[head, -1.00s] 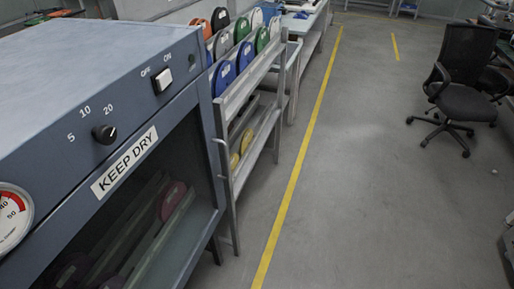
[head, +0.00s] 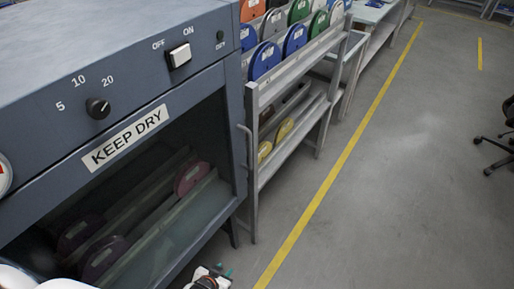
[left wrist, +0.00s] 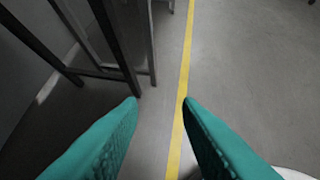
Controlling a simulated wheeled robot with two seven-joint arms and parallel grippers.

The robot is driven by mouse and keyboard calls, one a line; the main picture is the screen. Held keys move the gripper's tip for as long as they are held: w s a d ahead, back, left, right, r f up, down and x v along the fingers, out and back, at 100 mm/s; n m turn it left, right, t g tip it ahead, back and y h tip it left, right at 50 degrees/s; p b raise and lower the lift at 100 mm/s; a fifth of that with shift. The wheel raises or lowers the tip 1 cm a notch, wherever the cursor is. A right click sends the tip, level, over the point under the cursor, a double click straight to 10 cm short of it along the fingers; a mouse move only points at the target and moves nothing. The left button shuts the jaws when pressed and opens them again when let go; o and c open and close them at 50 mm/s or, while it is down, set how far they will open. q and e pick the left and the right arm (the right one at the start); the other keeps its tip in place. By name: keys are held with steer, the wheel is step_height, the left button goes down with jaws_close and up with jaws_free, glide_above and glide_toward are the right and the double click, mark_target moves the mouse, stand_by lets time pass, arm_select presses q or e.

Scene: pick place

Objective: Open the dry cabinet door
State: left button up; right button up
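The dry cabinet (head: 118,60) is a grey-blue box at the left of the head view, with a "KEEP DRY" label on its front. Its glass door (head: 150,225) looks shut, and reels show dimly behind it. A thin grey handle (head: 247,150) stands upright at the front's right edge. My left gripper (head: 222,273) is at the bottom of the head view, below and apart from the handle. In the left wrist view its teal fingers (left wrist: 161,103) are spread with only floor between them. My right gripper is not in view.
A grey rack (head: 290,85) with several coloured reels stands just right of the cabinet. Its legs or the cabinet's show in the left wrist view (left wrist: 125,60). Floor with a yellow line (head: 330,180) is open to the right. A black chair (head: 505,130) is at the far right.

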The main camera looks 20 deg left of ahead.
arm_select(q)
steer(key=w+r+t, duration=0.3)
steer(key=w+r, duration=0.5)
steer(key=r, duration=0.2)
steer(key=t+h+b, duration=0.2)
steer(key=t, duration=0.4)
glide_toward(249, 153)
steer(key=w, duration=0.4)
steer(key=w+d, duration=0.1)
steer(key=w, duration=0.3)
steer(key=w+d, duration=0.1)
steer(key=w, duration=0.3)
steer(key=shift+w+d+f, duration=0.1)
steer(key=shift+f, duration=0.1)
jaws_close()
